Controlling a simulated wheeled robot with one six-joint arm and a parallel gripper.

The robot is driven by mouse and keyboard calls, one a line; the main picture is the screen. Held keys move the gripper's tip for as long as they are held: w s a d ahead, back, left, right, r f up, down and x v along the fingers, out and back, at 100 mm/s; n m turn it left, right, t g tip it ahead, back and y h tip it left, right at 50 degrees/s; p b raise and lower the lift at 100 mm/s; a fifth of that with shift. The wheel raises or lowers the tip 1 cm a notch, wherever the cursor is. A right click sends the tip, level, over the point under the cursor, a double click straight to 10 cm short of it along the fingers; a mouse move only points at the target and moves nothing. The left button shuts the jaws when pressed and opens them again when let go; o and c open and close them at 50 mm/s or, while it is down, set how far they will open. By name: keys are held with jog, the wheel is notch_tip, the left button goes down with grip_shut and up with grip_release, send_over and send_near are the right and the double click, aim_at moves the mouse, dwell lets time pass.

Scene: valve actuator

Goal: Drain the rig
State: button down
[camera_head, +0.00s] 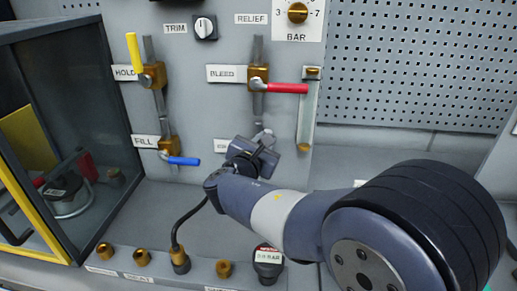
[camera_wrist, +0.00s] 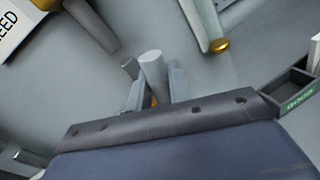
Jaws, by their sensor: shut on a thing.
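My gripper (camera_head: 262,148) is at the grey panel, below the bleed valve. In the wrist view its fingers (camera_wrist: 153,88) are shut around a grey rod-like handle (camera_wrist: 152,68), with a bit of brass behind it. The valve body there is mostly hidden, and the label beside it (camera_head: 221,145) is partly covered. The BLEED valve's red lever (camera_head: 287,88) points right, across its pipe. The HOLD valve's yellow lever (camera_head: 133,55) points up. The FILL valve's blue lever (camera_head: 184,161) points right. A sight tube (camera_head: 309,108) with brass ends stands at right.
A glass-sided cabinet (camera_head: 85,95) with a yellow frame stands at left. Brass fittings (camera_head: 224,268), a black hose (camera_head: 176,235) and a black gauge (camera_head: 268,258) line the front ledge. A small tray with a green label (camera_wrist: 298,100) is at right in the wrist view.

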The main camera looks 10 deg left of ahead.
jog(key=d+f+m+g+y+b, duration=0.1)
jog(key=d+f+m+y+b, duration=0.3)
jog(key=m+b, duration=0.8)
jog(key=shift+w+d+f+g+b, duration=0.3)
jog(key=shift+d+f+b, duration=0.65)
jog(key=shift+f+b, duration=1.6)
jog(key=shift+s+r+b, duration=0.1)
jog(key=shift+r+b, duration=0.3)
jog(key=shift+b, duration=0.05)
jog(key=c, duration=1.3)
grip_release()
jog(key=shift+c, duration=0.2)
jog(key=shift+s+r, duration=0.1)
jog(key=v, duration=1)
jog(key=shift+s, duration=0.3)
